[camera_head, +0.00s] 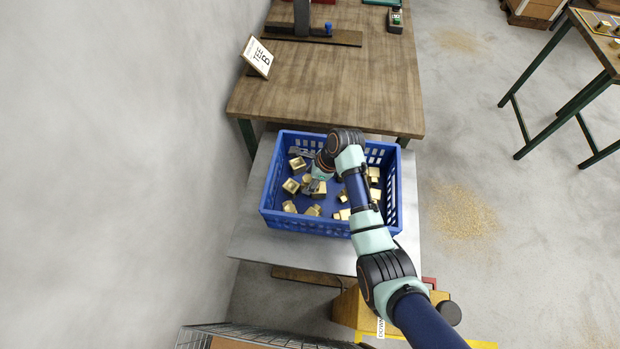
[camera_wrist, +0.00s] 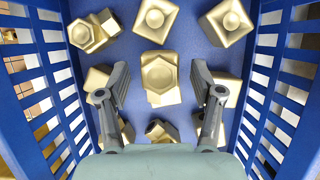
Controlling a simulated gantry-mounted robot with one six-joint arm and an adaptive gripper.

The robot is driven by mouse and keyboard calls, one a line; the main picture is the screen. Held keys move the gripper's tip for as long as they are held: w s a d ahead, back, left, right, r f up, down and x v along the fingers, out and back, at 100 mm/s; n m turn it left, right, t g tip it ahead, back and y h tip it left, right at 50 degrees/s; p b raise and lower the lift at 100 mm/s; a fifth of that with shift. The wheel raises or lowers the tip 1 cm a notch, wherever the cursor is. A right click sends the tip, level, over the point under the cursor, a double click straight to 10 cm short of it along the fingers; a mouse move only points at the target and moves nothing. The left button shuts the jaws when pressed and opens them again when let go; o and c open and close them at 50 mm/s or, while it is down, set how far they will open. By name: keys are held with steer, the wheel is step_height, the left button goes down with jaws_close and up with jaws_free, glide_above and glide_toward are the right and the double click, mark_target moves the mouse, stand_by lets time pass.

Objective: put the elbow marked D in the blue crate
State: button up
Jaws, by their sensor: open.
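The blue crate (camera_head: 312,226) holds several brass fittings; its floor (camera_wrist: 127,48) and slatted sides fill the wrist view. My gripper (camera_head: 306,171) is over the crate, and its fingers (camera_wrist: 159,86) are spread apart and empty. A brass fitting with a hexagonal end (camera_wrist: 159,76) lies between the fingertips in the wrist view. I cannot tell whether the fingers are level with it or above it. No letter D is readable on any fitting, so I cannot tell which is the elbow marked D. My arm hides part of the crate.
The crate stands on a grey metal table (camera_head: 250,243) beside a wooden workbench (camera_head: 345,95). A white sign (camera_head: 258,57) reading TEE B stands at the bench's left edge. Crate walls enclose my gripper. Another table (camera_head: 600,45) stands at the far right.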

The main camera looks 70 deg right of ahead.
steer(key=p+v, duration=0.3)
steer(key=v, duration=0.9)
steer(key=w+a+r+n+t+h, duration=0.1)
steer(key=w+a+r+n+t, duration=0.15)
steer(key=w+a+n, duration=0.6)
steer(key=w+a+r+n+t+h, duration=0.1)
steer(key=w+a+r+n, duration=0.4)
steer(key=a+n, duration=0.55)
steer(key=a+r+n+t, duration=0.1)
steer(key=a+r+n, duration=0.2)
steer(key=a, duration=0.4)
steer(key=s+a+r+n+t, duration=0.1)
steer(key=a+r+n+t, duration=0.1)
steer(key=a+r+n, duration=0.2)
steer(key=a+r+n+t+y, duration=0.1)
steer(key=a+r+n+t, duration=0.1)
steer(key=a+r+n, duration=0.2)
steer(key=a+n, duration=0.3)
steer(key=a, duration=0.4)
steer(key=shift+s+a, duration=0.25)
steer(key=shift+a, duration=0.15)
